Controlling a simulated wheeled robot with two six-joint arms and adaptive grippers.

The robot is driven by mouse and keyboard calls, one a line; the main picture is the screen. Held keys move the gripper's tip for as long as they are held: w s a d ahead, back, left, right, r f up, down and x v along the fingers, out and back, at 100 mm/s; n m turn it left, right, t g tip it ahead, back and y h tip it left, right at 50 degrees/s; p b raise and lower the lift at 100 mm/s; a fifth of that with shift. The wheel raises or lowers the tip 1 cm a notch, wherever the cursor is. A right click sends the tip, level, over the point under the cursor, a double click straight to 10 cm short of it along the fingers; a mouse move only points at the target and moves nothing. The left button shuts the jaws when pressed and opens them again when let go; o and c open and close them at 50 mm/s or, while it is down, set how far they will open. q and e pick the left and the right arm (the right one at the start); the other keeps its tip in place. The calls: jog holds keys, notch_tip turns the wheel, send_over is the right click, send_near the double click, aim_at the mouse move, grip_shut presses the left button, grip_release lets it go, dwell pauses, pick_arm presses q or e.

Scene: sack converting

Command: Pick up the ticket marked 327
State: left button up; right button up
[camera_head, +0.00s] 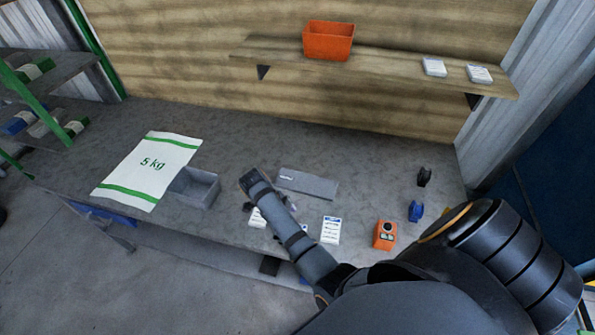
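Small white printed tickets lie on the grey bench near its front edge. One ticket (331,230) with a blue header lies fully visible right of my forearm. Another white ticket (257,218) shows partly just below my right gripper (249,207). A sliver of white and blue (304,229) shows beside the forearm. The print is too small to read, so I cannot tell which ticket is 327. My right arm reaches in from the lower right, and its wrist mostly hides the fingers. Whether they are open or touch the ticket cannot be told. My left gripper is not in view.
A grey box (205,190) and a white 5 kg sack (150,168) lie left of the gripper. A flat grey bar (307,184) lies behind it. An orange device (385,235) and blue (416,211) and black (424,176) items stand right. A shelf (385,66) holds an orange bin (328,41).

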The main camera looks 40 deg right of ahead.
jog(key=x, duration=0.1)
jog(key=p+x, duration=0.1)
jog(key=x, duration=0.2)
jog(key=shift+s+a, duration=0.15)
jog(key=shift+a, duration=0.15)
jog(key=shift+s+d+f, duration=0.1)
jog(key=shift+f, duration=0.4)
jog(key=shift+c, duration=0.4)
jog(key=c, duration=0.9)
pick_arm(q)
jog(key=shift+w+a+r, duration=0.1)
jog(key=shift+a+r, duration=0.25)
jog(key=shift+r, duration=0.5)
pick_arm(e)
jog(key=shift+c, duration=0.2)
pick_arm(q)
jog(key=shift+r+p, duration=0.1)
jog(key=shift+p, duration=0.2)
